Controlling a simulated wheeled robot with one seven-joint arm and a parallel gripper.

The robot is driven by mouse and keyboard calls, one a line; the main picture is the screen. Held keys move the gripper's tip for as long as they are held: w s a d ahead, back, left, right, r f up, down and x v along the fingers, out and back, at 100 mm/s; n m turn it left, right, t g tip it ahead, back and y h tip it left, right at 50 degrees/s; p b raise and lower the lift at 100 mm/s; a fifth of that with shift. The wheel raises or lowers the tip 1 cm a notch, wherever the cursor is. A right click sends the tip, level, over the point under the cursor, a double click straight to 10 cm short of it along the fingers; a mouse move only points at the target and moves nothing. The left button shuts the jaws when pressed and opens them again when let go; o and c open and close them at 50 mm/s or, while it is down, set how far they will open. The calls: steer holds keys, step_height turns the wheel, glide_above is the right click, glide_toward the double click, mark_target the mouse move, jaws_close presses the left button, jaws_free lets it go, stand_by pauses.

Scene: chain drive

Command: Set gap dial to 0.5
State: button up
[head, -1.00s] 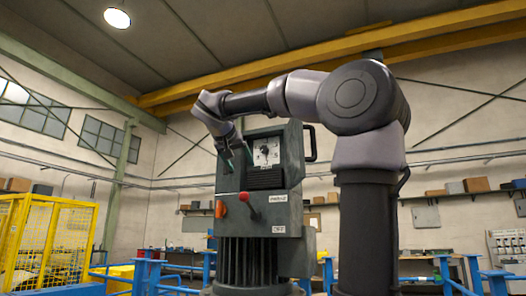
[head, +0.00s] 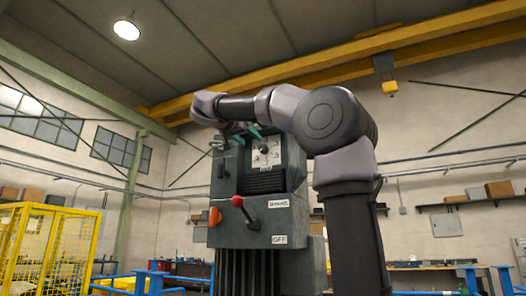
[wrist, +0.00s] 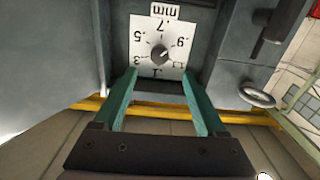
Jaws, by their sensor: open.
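The gap dial is a small dark knob (wrist: 160,55) at the centre of a square white plate (wrist: 146,32). In the head view the plate (head: 264,152) is on the upper front of a grey machine (head: 228,184). In the wrist view the plate carries printed values such as .7, .9, .5, .3 and .1, with an "mm" label above. Which value the knob points to is too small to tell. My gripper (wrist: 158,77) has two teal fingers, open and empty, their tips apart near the plate's lower edge in that picture. In the head view my gripper (head: 246,132) is at the machine's top.
A red-knobbed lever (head: 238,202) and an orange switch (head: 214,217) are on the machine below the dial. A handle (wrist: 257,96) stands out beside the plate in the wrist view. A yellow cage (head: 60,252) is at the left.

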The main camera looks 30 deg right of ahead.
mark_target(262, 149)
steer(key=x, duration=0.9)
steer(key=shift+w+d, duration=0.25)
steer(key=shift+d, duration=0.05)
jaws_close()
